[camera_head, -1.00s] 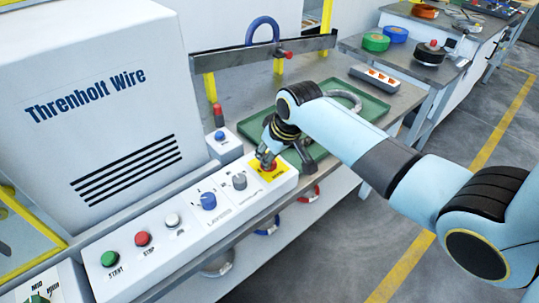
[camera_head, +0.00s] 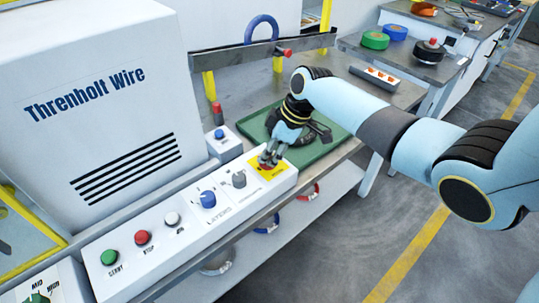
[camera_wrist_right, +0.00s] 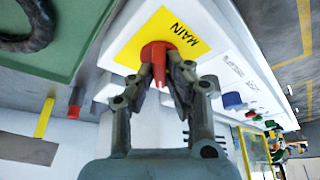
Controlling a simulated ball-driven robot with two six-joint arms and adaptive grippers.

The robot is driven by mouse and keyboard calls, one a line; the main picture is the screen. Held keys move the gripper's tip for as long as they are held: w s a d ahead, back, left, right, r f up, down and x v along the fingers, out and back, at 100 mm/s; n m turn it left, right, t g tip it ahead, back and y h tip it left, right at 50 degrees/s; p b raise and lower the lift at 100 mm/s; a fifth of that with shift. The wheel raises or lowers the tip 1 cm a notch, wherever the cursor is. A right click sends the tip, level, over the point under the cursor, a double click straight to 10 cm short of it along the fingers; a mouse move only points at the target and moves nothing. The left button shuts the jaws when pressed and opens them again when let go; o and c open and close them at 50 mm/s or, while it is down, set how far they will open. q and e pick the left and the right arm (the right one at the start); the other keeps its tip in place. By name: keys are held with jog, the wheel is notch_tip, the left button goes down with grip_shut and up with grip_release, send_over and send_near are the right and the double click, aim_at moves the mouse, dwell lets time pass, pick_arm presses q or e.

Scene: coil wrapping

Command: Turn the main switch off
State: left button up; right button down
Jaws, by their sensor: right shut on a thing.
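The main switch is a red knob (camera_wrist_right: 157,52) on a yellow plate (camera_wrist_right: 178,32) marked MAIN, at the right end of the white control panel. In the head view the yellow plate (camera_head: 254,165) shows, and the knob is mostly hidden by my gripper. My right gripper (camera_head: 268,163) points down at the panel from above. In the right wrist view my right gripper (camera_wrist_right: 163,75) has its fingers around the red knob, shut on it. My left gripper is not in view.
Along the panel sit a grey knob (camera_head: 239,179), a blue knob (camera_head: 208,199), and white, red (camera_head: 142,238) and green (camera_head: 109,258) buttons. A green tray (camera_head: 325,150) lies behind my gripper. The white machine housing (camera_head: 90,100) stands at left.

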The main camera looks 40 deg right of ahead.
jog(key=n+b, duration=0.1)
jog(key=n+g, duration=0.1)
jog(key=n, duration=0.1)
jog(key=n+b, duration=0.1)
jog(key=shift+f+n+g+y+b, duration=0.25)
jog(key=shift+n+g+y+b, duration=0.05)
jog(key=shift+y, duration=0.1)
jog(key=shift+w+r+n+g+b, duration=0.1)
jog(key=shift+n+g+b, duration=0.5)
jog(key=shift+n, duration=0.55)
jog(key=shift+n+g+b, duration=0.3)
jog(key=shift+n+b, duration=0.45)
jog(key=shift+n, duration=0.4)
jog(key=c, duration=1.3)
grip_release()
jog(key=shift+c, duration=0.2)
jog(key=shift+r, duration=0.1)
jog(key=v, duration=1.2)
jog(key=shift+d, duration=0.15)
